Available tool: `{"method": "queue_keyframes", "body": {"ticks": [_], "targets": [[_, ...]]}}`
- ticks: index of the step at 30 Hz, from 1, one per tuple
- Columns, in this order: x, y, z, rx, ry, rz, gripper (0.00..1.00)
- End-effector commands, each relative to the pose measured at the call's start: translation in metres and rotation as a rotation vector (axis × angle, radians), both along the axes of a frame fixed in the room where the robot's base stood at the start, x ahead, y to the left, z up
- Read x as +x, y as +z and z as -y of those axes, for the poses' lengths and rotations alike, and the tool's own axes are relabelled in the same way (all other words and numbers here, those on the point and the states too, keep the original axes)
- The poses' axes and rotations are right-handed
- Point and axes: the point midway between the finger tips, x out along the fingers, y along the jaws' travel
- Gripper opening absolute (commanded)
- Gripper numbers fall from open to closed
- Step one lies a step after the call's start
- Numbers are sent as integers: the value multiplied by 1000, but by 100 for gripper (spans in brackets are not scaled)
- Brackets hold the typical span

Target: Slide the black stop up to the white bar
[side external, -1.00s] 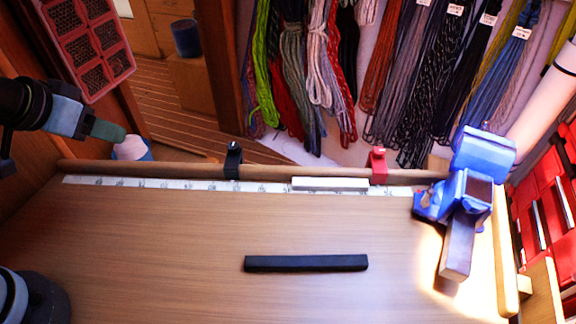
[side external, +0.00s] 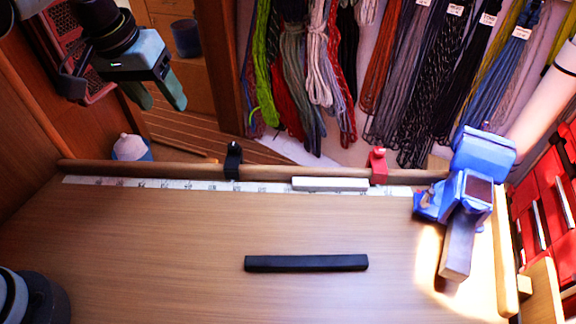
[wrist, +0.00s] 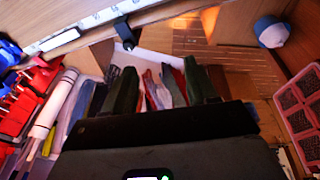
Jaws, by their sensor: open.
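The black stop (side external: 233,160) is clamped on the wooden rail (side external: 290,171) at the back edge of the table, left of the white bar (side external: 330,184). A clear gap separates the two. The white bar lies along the rail on the printed scale, its right end near the red stop (side external: 377,166). My gripper (side external: 163,102) is open and empty, up and left of the black stop, with its fingers pointing down. In the wrist view the black stop (wrist: 125,33) shows beyond the green fingers, apart from them.
A loose black bar (side external: 306,263) lies on the table's middle. A blue vise (side external: 468,195) stands at the right end of the rail. Coiled lines (side external: 310,70) hang behind the rail. A blue container with a pale top (side external: 131,147) sits beyond the rail's left end.

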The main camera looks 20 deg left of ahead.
Motion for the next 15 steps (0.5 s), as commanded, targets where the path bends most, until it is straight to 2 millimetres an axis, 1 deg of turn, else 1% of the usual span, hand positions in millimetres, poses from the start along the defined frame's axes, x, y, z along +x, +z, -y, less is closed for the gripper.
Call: {"method": "queue_keyframes", "body": {"ticks": [1,3,9,12,15], "targets": [[9,0,12,-1,10,-35,57],[17,-2,28,0,34,-85,57],[34,-12,67,21,98,-204,57],[38,-17,79,33,119,-240,57],[40,-20,86,41,133,-260,57]]}}
